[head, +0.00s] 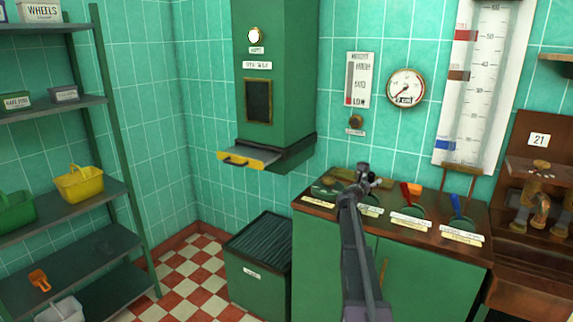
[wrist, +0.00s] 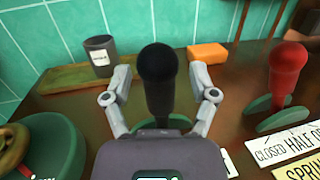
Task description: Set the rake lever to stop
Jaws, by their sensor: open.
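A black lever (wrist: 160,80) with a rounded knob stands upright on the brown counter in the wrist view. My gripper (wrist: 160,74) is open, with one finger on each side of this lever. No clear contact shows between fingers and lever. My gripper's body hides the lever's foot and most of its label, so I cannot read its name or settings. In the head view my gripper (head: 371,180) is over the counter and my arm covers this lever. A red lever (wrist: 289,68) stands to the right, with a plate (wrist: 288,146) reading "closed" and "half".
A blue lever (head: 456,206) is right of the red one. A green round fitting with a brown wheel (wrist: 14,150) is close on the left. Behind are a grey cup (wrist: 101,56) and an orange block (wrist: 207,54). A green bin (head: 258,280) stands left of the counter.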

